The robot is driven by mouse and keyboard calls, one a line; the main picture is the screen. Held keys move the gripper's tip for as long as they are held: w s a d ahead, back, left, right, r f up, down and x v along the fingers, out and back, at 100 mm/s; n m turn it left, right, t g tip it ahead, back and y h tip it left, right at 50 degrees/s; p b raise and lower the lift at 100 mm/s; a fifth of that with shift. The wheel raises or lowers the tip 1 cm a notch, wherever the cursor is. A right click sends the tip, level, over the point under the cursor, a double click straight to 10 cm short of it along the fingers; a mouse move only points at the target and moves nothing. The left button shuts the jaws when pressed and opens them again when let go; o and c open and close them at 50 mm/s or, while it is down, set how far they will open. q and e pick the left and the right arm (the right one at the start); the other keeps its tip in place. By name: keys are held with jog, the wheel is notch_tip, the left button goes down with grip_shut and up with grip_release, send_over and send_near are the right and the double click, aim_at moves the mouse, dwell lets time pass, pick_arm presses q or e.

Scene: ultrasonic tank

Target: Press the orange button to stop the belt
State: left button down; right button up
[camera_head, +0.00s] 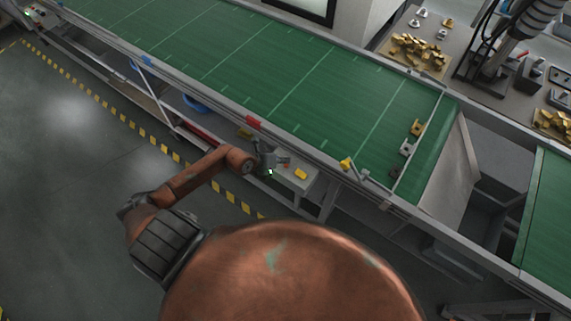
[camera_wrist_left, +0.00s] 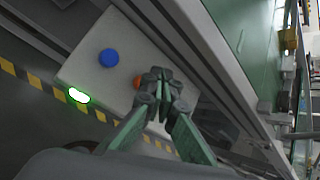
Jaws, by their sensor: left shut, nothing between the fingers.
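The orange button (camera_wrist_left: 137,82) shows in the left wrist view on a light grey control panel (camera_wrist_left: 85,72). It is partly covered by my left gripper's fingertips (camera_wrist_left: 157,84), which are shut and empty. I cannot tell whether they touch it. A blue button (camera_wrist_left: 108,58) sits up and left of it on the same panel. In the head view, my left gripper (camera_head: 279,161) is over the light grey panel (camera_head: 301,187) beside the belt, and I cannot make out the orange button there. The green belt (camera_head: 290,95) carries a few metal parts near its right end. My right gripper is not in view.
The belt's metal side rail (camera_head: 225,103) runs just behind the panel. A yellow part (camera_head: 346,163) with a thin rod stands on the belt's near edge. Gold parts (camera_head: 418,52) lie on a far bench. Open floor (camera_head: 70,150) lies at the left.

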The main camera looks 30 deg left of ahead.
aim_at(285, 165)
pick_arm(q)
jog(key=shift+f, duration=0.15)
dwell(0.6)
jog(key=shift+f, duration=0.3)
jog(key=shift+f, duration=0.45)
dwell(0.8)
jog(key=shift+r, duration=0.1)
jog(key=shift+r+p, duration=0.75)
jog(key=shift+r, duration=0.05)
jog(key=shift+r, duration=0.1)
notch_tip(285, 165, up, 5)
jog(key=p, duration=0.5)
